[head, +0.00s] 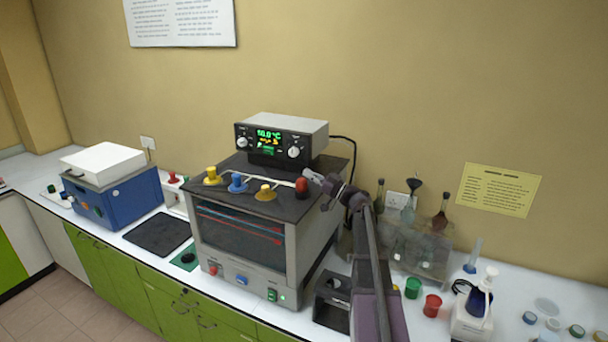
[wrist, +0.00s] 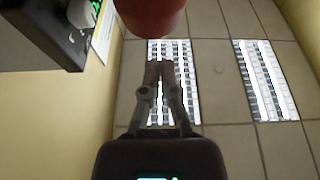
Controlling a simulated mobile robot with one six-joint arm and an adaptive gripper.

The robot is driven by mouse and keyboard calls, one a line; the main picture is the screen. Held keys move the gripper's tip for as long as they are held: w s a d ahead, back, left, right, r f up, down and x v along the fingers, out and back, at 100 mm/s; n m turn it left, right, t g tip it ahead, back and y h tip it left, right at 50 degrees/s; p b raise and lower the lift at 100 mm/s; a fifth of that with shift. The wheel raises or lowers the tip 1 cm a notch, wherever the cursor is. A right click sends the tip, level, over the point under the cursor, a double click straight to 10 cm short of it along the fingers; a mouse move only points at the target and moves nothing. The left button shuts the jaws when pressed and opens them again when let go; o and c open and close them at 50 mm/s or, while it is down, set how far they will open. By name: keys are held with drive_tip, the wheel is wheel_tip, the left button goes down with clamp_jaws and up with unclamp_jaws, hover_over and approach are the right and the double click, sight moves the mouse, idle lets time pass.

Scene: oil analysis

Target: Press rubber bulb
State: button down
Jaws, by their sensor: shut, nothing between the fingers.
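The rubber bulb (head: 302,188) is dark red and stands at the right end of the top of the grey oven-like apparatus. In the wrist view the red bulb (wrist: 150,14) is cut off by the top edge. My gripper (head: 308,175) is shut and empty, with its tips close to the bulb's upper part in the head view. The wrist view shows the closed fingers (wrist: 158,66) a little short of the bulb in the picture. I cannot tell whether they touch it.
Yellow and blue knobs (head: 237,184) stand on the same top, left of the bulb. A display unit (head: 280,138) sits behind them. Glassware in a clear rack (head: 420,250) stands to the right, with green and red cups (head: 432,305) in front. A blue box (head: 115,195) stands left.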

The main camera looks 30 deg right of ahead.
drive_tip(key=b+v, duration=0.2)
drive_tip(key=v, duration=0.6)
drive_tip(key=shift+s, duration=0.15)
drive_tip(key=shift+f, duration=0.1)
idle(0.4)
